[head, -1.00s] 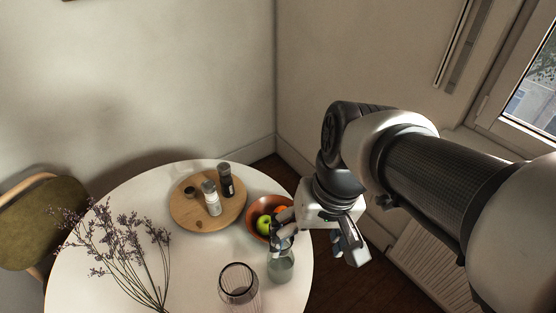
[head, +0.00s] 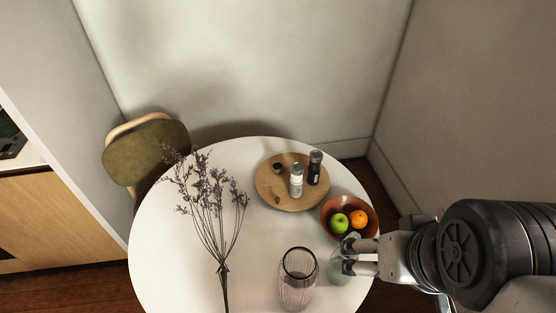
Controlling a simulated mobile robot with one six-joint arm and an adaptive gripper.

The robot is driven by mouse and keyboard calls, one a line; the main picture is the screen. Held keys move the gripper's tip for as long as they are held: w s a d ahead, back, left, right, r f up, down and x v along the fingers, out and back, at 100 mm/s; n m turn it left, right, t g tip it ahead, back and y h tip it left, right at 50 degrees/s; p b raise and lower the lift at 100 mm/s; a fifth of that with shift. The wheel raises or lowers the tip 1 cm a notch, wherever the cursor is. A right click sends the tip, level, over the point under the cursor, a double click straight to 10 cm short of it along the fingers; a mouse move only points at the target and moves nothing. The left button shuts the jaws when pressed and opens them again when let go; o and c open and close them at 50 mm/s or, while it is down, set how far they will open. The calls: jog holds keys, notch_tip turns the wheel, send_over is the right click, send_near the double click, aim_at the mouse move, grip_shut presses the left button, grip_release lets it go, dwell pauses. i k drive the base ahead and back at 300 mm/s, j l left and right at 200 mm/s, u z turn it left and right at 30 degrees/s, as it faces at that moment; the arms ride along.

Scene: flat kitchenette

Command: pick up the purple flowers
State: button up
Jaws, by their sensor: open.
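The purple flowers (head: 208,205) lie on the left part of the round white table (head: 160,255), their blossoms toward the back and their thin stems running to the front. My gripper (head: 350,256) is at the right side of the table, well to the right of the flowers. It is open, with its fingers pointing left at a greenish glass vessel (head: 341,268), which they partly hide. I cannot tell whether the fingers touch the glass.
A ribbed clear glass (head: 298,288) stands between the flowers and my gripper. A wooden board (head: 268,187) holds shakers (head: 296,181). An orange bowl (head: 331,205) holds an apple (head: 339,223) and an orange (head: 358,218). A green chair (head: 146,152) stands behind left.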

aim_at(224, 277)
jog(key=u, duration=1.15)
